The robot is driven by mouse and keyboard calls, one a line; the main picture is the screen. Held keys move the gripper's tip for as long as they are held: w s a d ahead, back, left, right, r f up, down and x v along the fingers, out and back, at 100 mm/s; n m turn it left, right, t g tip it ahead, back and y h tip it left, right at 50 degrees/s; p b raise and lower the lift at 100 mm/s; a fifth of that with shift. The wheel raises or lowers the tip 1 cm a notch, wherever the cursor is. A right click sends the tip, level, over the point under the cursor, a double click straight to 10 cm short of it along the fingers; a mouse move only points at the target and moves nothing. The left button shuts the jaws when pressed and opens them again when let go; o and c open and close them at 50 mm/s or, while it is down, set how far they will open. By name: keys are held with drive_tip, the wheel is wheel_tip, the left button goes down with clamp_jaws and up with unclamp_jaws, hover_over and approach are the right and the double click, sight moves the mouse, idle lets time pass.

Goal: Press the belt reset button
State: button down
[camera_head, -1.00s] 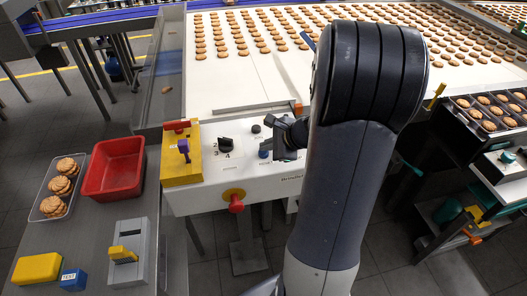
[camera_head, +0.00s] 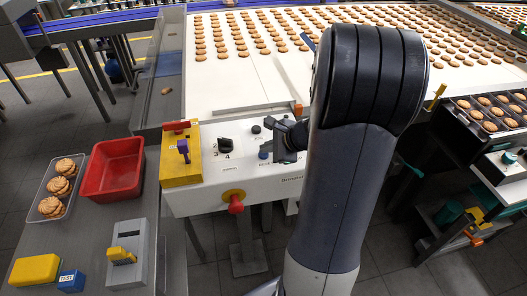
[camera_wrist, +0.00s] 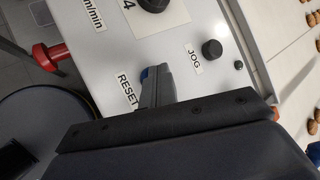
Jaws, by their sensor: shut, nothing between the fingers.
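The blue reset button (camera_head: 263,154) sits on the sloped white control panel (camera_head: 215,192) of the belt. In the wrist view, a bit of the blue button (camera_wrist: 144,74) shows at the tip of my gripper (camera_wrist: 152,82), beside the RESET label (camera_wrist: 128,90). My gripper (camera_head: 272,148) is shut and empty, its fingertips at or just above the button. The fingers cover most of the button, so I cannot tell whether they touch it or whether it is pressed in.
A black JOG button (camera_wrist: 212,49) and a black dial (camera_head: 225,146) are close by on the panel. A red emergency stop (camera_head: 236,204) sticks out in front. A yellow box (camera_head: 181,172) with a purple padlock stands at the panel's left. Biscuits lie on the belt behind.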

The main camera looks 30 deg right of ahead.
sight(267, 155)
drive_tip(key=shift+r+p, duration=0.65)
drive_tip(key=shift+r, duration=0.3)
wheel_tip(267, 155, up, 5)
drive_tip(key=p, duration=0.4)
idle(0.6)
